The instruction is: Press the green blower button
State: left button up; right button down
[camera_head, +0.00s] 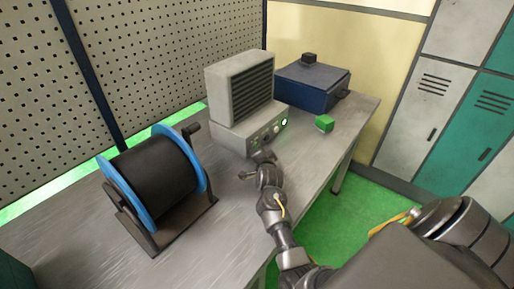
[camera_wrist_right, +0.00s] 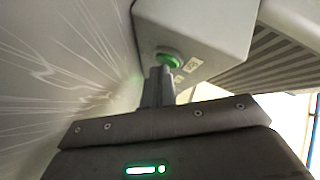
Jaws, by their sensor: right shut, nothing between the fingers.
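The grey blower (camera_head: 238,90) with a slatted front stands on the workbench. Its base panel carries several small buttons, with a bright green lit one (camera_head: 284,122) at the right end. My right gripper (camera_head: 262,157) is at the left part of this panel, low over the bench. In the right wrist view, a green round button (camera_wrist_right: 168,60) sits on the blower's face right in front of the shut, empty fingertips (camera_wrist_right: 160,72). The fingers overlap its lower edge, so I cannot tell whether they touch it. My left gripper is not in view.
A black spool with blue rims (camera_head: 155,180) stands on the bench (camera_head: 225,225) at left. A perforated wall (camera_head: 150,60) rises behind. Lockers (camera_head: 430,120) stand at far right.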

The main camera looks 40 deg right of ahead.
jog(key=shift+s+d+p, duration=0.2)
jog(key=shift+s+p, duration=0.25)
jog(key=shift+s, duration=0.3)
jog(key=shift+s+d+p, duration=0.1)
jog(key=shift+s+p, duration=0.2)
jog(key=shift+s+d+p, duration=0.2)
jog(key=shift+s+p, duration=0.1)
jog(key=shift+s, duration=0.4)
jog(key=shift+s+d+p, duration=0.2)
jog(key=shift+s+p, duration=0.1)
jog(key=shift+s, duration=0.4)
jog(key=shift+s+d+p, duration=0.2)
jog(key=shift+s+p, duration=0.1)
jog(key=shift+s, duration=0.4)
jog(key=shift+f, duration=0.1)
